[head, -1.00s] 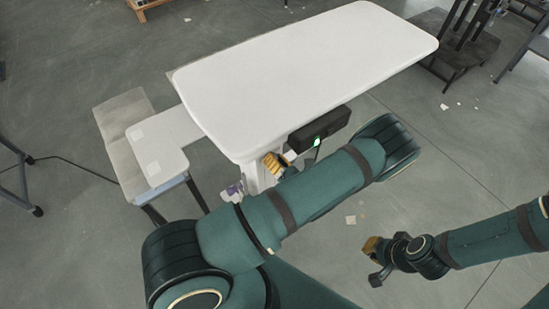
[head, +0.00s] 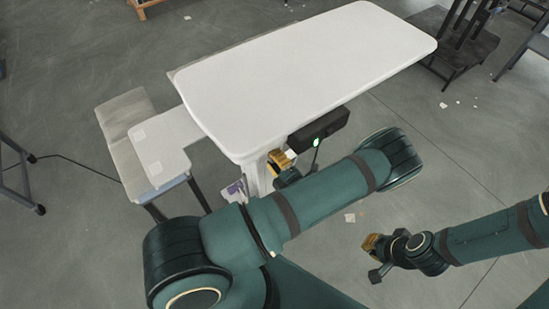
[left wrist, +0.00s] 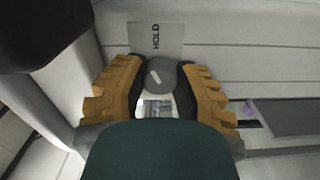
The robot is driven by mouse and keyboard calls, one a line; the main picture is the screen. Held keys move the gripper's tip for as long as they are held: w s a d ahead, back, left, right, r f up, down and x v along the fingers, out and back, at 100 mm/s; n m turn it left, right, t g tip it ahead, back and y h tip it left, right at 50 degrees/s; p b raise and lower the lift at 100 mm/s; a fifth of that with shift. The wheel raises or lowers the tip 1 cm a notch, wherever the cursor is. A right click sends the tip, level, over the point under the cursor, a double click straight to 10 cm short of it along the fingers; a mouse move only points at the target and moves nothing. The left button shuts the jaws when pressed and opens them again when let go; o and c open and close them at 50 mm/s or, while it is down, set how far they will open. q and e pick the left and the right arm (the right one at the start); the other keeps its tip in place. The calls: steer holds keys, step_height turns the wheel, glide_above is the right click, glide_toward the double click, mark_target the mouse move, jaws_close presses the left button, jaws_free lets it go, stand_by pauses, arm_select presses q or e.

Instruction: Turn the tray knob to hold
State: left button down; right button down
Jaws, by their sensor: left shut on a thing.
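The tray knob (left wrist: 161,75) is a round dark grey dial with a pale slanted mark, seen in the left wrist view. A grey plate lettered HOLD (left wrist: 156,39) is just above it, its letters turned sideways. My left gripper (left wrist: 160,88) is shut on the knob, with an orange-padded finger on each side. In the head view my left gripper (head: 279,161) is at the white column under the near end of the table; the knob is hidden there. My right gripper (head: 374,256) hangs over the floor at lower right, away from the table; its opening is unclear.
The white tabletop (head: 310,70) overhangs the column. A black box with a green light (head: 318,130) hangs from its near edge, close to my left forearm. A small white side tray (head: 165,145) and a grey bench (head: 118,120) are at left.

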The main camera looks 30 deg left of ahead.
arm_select(q)
steer(key=shift+m, duration=1.3)
steer(key=c, duration=0.6)
jaws_free()
steer(key=shift+a, duration=0.1)
steer(key=v, duration=1.2)
steer(key=shift+s+f, duration=0.1)
steer(key=shift+s, duration=0.05)
